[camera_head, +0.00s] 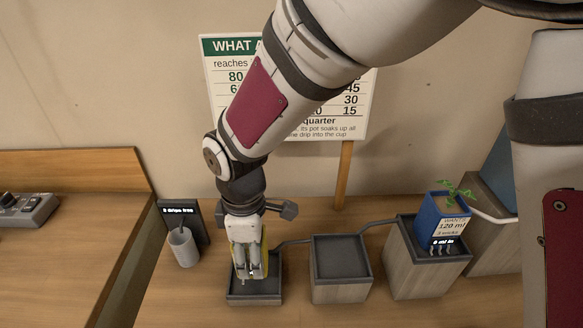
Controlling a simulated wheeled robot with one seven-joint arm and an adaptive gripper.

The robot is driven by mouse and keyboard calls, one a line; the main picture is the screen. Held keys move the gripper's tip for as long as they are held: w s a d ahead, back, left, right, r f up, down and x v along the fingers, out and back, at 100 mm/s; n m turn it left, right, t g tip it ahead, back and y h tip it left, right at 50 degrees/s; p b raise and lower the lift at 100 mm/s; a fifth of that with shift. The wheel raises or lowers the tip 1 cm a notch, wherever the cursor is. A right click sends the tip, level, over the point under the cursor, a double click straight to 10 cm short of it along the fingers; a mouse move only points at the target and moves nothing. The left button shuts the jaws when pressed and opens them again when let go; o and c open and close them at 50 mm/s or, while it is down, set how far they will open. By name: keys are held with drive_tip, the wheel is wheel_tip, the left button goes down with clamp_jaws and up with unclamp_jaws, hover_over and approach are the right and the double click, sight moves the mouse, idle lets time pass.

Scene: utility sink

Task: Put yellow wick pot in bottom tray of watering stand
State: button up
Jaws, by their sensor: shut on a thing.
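My gripper (249,268) points down over the lowest, left-hand tray (237,299) of the watering stand. It is shut on the yellow wick pot (264,244), which shows only as yellow edges on both sides of the gripper. The gripper hides most of the pot. I cannot tell whether the pot's base touches the tray. The middle tray (340,258) is empty and a little higher. The right tray (459,258) is the highest and holds a blue pot (430,218) with a green plant and a label reading 120 ml.
A pale cup (184,247) stands left of the lowest tray, before a small dark display (182,217). Thin pipes link the trays. A sign (222,75) on a wooden post stands behind. A wooden counter (60,215) with a grey control box (27,210) is at left.

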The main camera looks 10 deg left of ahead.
drive_tip(key=shift+f, duration=1.5)
drive_tip(key=shift+f, duration=0.2)
drive_tip(key=o, duration=1.3)
drive_tip(key=shift+o, duration=0.2)
drive_tip(key=shift+r, duration=0.15)
wheel_tip(320, 180, up, 12)
drive_tip(key=shift+r, duration=0.1)
drive_tip(key=w+d+r+m+t, duration=0.15)
drive_tip(key=d+r+m, duration=0.4)
drive_tip(key=d, duration=0.55)
drive_tip(key=s+d+r+m+t, duration=0.1)
drive_tip(key=s+d+m, duration=0.2)
drive_tip(key=d+m, duration=0.2)
drive_tip(key=s+d+r+m+t, duration=0.1)
drive_tip(key=d+m, duration=0.4)
drive_tip(key=d, duration=0.5)
drive_tip(key=s+d+r+m+t, duration=0.1)
drive_tip(key=s+d+r+m, duration=0.1)
drive_tip(key=s+d+m, duration=0.3)
drive_tip(key=s+d, duration=0.1)
drive_tip(key=d, duration=0.2)
drive_tip(key=shift+d+r, duration=0.25)
drive_tip(key=shift+d, duration=0.05)
